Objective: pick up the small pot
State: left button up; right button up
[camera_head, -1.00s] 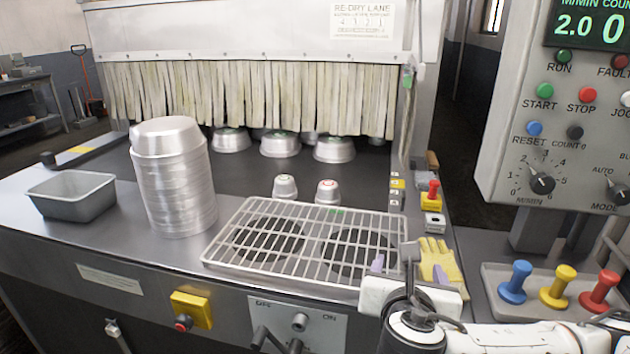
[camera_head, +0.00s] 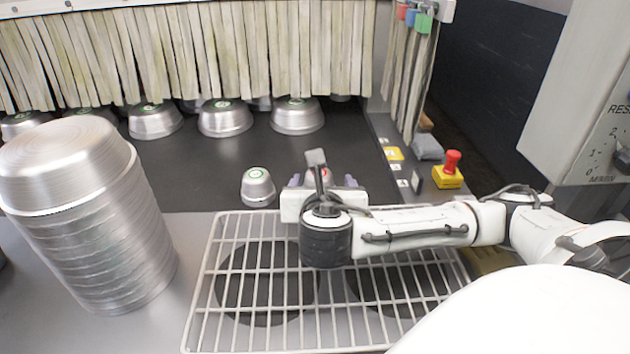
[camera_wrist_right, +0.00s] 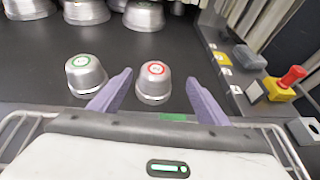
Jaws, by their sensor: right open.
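Two small upturned metal pots stand on the dark belt. The one with a green ring label (camera_wrist_right: 84,74) is on the left; it also shows in the head view (camera_head: 258,187). The one with a red ring label (camera_wrist_right: 153,82) is on the right, mostly hidden behind my gripper in the head view. My right gripper (camera_wrist_right: 157,84) is open, its purple fingers (camera_head: 323,181) pointing at the red-labelled pot, one on each side of its near part. My left gripper is not in view.
A wire rack (camera_head: 208,300) lies under my right arm. A tall stack of metal pans (camera_head: 110,240) stands at left. Larger upturned pans (camera_head: 225,119) sit by the strip curtain (camera_head: 200,50). A red-topped yellow button (camera_head: 449,172) is at right.

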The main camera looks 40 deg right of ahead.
aim_at(327, 177)
jog(key=shift+w+d+f, duration=0.3)
jog(key=shift+w+d, duration=0.1)
jog(key=shift+w, duration=0.1)
jog(key=x, duration=0.3)
jog(key=shift+w+f, duration=0.1)
jog(key=shift+w, duration=0.35)
jog(key=shift+w+d+f, duration=0.15)
jog(key=shift+w+d, duration=0.15)
jog(key=shift+d, duration=0.05)
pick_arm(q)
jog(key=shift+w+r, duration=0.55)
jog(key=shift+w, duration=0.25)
pick_arm(e)
jog(key=c, duration=1.1)
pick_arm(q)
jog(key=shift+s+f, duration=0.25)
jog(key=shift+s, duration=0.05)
